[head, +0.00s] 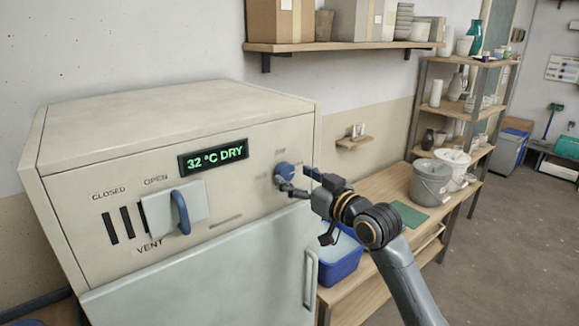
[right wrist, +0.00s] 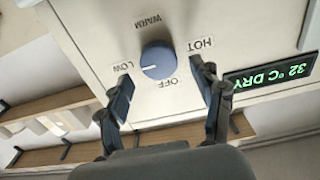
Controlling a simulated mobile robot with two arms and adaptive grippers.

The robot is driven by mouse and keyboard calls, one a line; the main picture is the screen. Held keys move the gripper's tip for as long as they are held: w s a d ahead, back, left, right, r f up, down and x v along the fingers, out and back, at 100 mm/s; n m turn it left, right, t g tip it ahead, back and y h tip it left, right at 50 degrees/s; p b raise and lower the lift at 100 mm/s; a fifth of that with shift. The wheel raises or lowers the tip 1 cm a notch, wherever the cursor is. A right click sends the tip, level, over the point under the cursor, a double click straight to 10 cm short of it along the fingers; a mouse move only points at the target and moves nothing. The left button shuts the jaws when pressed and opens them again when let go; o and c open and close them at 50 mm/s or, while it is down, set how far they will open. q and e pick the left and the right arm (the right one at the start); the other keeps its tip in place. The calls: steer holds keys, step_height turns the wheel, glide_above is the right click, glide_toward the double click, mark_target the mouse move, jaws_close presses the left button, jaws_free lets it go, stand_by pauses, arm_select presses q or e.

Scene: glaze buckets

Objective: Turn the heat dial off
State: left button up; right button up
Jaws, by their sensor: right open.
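The heat dial (head: 285,171) is a round blue knob on the front panel of the pale kiln cabinet (head: 180,110), right of the display. In the right wrist view the dial (right wrist: 158,60) is ringed by the labels WARM, HOT, OFF and LOW, seen turned over. Its white pointer line faces LOW. My right gripper (head: 299,182) is in front of the dial. Its fingers are open, one on each side of the dial in the right wrist view (right wrist: 166,88), with visible gaps. My left gripper is not in view.
The display (head: 213,156) reads 32 °C DRY. A vent slider (head: 175,213) with a blue handle is left of the dial. A shelf (head: 345,46) hangs above.

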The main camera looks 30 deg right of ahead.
mark_target(284, 172)
steer(key=shift+w+a+p, duration=0.1)
steer(key=shift+w+p, duration=0.2)
steer(key=shift+w, duration=1.15)
steer(key=shift+c, duration=0.4)
steer(key=c, duration=1)
steer(key=shift+c, duration=0.2)
steer(key=shift+n, duration=0.3)
